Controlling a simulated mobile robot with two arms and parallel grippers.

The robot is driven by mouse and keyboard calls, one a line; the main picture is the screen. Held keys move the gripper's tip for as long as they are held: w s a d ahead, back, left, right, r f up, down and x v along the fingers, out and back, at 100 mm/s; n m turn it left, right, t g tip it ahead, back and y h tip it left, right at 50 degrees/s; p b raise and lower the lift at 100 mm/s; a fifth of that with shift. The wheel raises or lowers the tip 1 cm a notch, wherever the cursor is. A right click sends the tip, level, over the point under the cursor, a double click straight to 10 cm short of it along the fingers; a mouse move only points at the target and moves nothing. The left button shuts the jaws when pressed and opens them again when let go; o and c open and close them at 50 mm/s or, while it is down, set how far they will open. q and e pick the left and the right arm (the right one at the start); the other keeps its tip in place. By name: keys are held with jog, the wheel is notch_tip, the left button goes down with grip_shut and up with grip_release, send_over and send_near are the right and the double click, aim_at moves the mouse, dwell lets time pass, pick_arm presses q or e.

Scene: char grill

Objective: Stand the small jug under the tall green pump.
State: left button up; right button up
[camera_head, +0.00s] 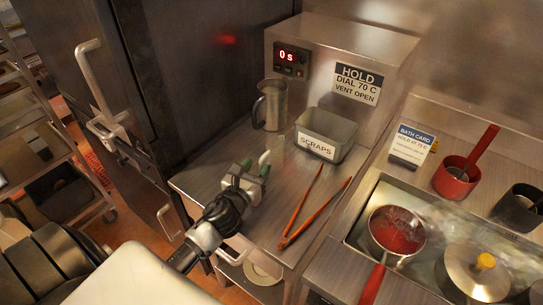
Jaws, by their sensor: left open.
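A metal jug (271,105) stands upright on the steel counter, in front of the machine with the red display. Its handle is on its left side. I cannot tell whether it is the small jug. No tall green pump shows in this view. My left gripper (254,167) is open and apart from the jug, nearer to me and below it in the picture. Nothing shows between its fingers. My right gripper is not in view.
A scraps bin (324,148) stands right of the jug. Orange tongs (316,211) lie open on the counter. At right are a steaming bath with a red pan (397,231) and a lidded pot (473,272), a red pot (456,178) and a sign card (411,144).

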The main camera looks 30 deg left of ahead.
aim_at(260, 164)
pick_arm(q)
jog(key=shift+w+a, duration=0.1)
jog(key=shift+w, duration=1.45)
jog(key=shift+s, duration=0.1)
jog(key=shift+c, duration=0.4)
grip_shut()
jog(key=shift+r, duration=0.15)
